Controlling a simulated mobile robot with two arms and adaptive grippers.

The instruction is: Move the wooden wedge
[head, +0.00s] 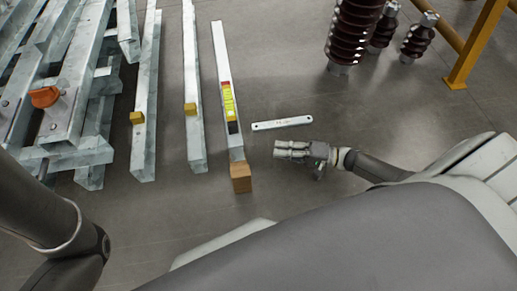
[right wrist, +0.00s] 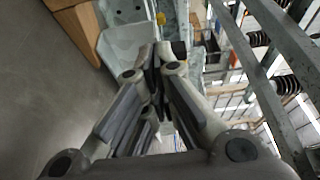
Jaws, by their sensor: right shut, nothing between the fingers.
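A brown wooden wedge (head: 240,178) sits on the floor at the near end of a galvanized steel beam (head: 220,60), against or just under that end; I cannot tell which. The wedge also shows at the upper left of the right wrist view (right wrist: 84,30). My right gripper (head: 278,150) is shut and empty, to the right of the wedge and apart from it. In the right wrist view its fingertips (right wrist: 160,52) meet with nothing between them. My left arm shows at the left edge of the head view, but its gripper is out of view.
A flat pale bar with holes (head: 282,123) lies beyond my right gripper. Two more beams with small yellow blocks (head: 137,118) and a stacked steel frame (head: 60,110) stand left. Dark ribbed insulators (head: 352,30) and a yellow post (head: 474,45) stand back right. Floor between is clear.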

